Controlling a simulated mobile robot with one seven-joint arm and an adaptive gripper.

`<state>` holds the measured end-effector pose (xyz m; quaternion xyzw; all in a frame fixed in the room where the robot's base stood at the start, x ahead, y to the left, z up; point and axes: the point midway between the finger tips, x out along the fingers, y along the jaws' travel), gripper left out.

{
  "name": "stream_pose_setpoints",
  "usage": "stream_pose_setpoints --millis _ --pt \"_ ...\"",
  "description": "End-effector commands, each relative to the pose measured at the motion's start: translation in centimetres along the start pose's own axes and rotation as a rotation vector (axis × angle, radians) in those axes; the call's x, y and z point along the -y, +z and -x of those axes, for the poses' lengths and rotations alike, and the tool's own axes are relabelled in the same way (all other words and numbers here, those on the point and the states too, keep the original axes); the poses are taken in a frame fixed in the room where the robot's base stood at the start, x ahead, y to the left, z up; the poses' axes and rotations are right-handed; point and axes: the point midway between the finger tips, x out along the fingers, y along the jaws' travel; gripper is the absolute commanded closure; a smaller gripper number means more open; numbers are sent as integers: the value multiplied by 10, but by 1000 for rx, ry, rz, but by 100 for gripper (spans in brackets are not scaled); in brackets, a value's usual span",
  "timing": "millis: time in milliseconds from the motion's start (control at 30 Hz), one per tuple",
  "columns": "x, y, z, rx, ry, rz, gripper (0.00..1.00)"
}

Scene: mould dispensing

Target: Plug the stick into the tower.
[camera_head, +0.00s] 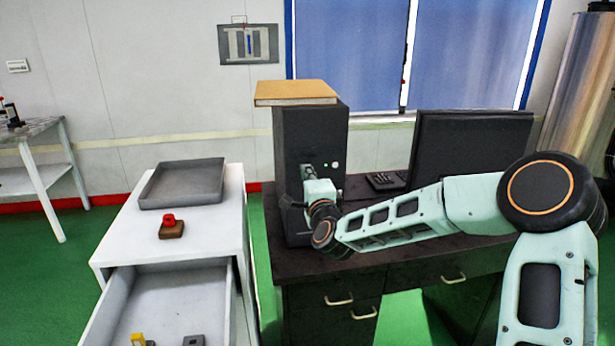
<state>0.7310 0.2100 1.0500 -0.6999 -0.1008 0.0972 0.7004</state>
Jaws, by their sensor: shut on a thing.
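The tower (285,145) is a black computer case standing upright on the dark desk, its front towards me. The stick is too small and too covered by the fingers to make out. I cannot tell whether it touches the tower or sits in a port.
A tan book or box (296,93) lies on top of the tower. A black monitor (470,150) stands to the right. On the white cabinet (215,225) are a grey tray (183,186) and a red-topped brown block (171,228). Its drawer (170,300) is open with small objects inside.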

Motion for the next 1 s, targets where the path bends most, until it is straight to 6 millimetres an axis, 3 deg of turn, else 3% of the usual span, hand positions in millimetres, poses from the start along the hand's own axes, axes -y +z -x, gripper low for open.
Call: stream_pose_setpoints --millis 1000 --pt "-1 0 -7 -1 0 0 100"
